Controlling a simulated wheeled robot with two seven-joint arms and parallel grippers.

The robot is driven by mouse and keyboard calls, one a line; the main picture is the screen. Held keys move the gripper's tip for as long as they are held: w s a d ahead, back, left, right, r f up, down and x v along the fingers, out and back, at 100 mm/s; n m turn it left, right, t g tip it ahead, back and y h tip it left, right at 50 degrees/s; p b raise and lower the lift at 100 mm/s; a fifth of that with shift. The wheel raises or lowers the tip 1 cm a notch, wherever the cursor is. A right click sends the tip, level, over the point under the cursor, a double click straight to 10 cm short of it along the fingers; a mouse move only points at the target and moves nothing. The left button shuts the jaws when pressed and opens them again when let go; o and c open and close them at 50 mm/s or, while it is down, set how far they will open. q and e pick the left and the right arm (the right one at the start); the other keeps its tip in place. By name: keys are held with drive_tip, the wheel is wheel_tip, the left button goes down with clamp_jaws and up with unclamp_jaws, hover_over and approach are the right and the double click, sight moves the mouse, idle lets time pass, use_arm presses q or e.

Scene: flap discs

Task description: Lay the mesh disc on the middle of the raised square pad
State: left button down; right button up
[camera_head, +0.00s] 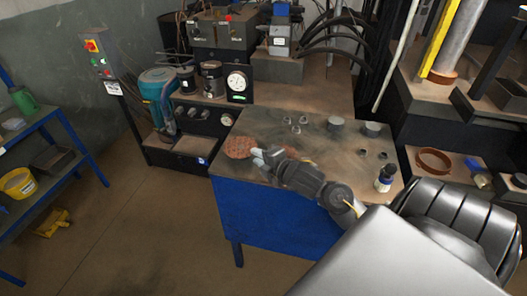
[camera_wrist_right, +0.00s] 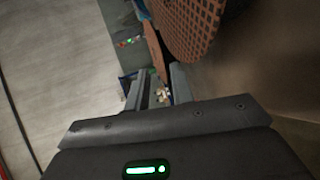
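A round reddish mesh disc (camera_head: 238,147) lies near the left edge of the blue-sided table. A second reddish patch (camera_head: 309,161) shows just behind my right gripper, mostly hidden by it. In the right wrist view a large orange disc with a grid of holes (camera_wrist_right: 190,22) fills the upper right, close to the camera. Another orange-brown disc (camera_wrist_right: 154,48) shows just past the fingertips. My right gripper (camera_head: 258,157) points left, low over the table, its tips beside the left disc. Its fingers (camera_wrist_right: 158,88) stand apart, with no clear grip. I cannot make out the raised square pad.
The table top (camera_head: 270,122) also carries several small metal nuts (camera_head: 298,122), grey cylinders (camera_head: 336,123) and a dark bottle with a pale label (camera_head: 385,178) at the right. A machine with a gauge (camera_head: 237,82) stands behind.

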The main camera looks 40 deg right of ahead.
sight(248, 153)
drive_tip(key=shift+b+x, duration=0.3)
drive_tip(key=shift+x, duration=1.2)
drive_tip(key=shift+c, duration=0.8)
drive_tip(key=shift+c, duration=1)
clamp_jaws()
drive_tip(key=shift+r, duration=0.15)
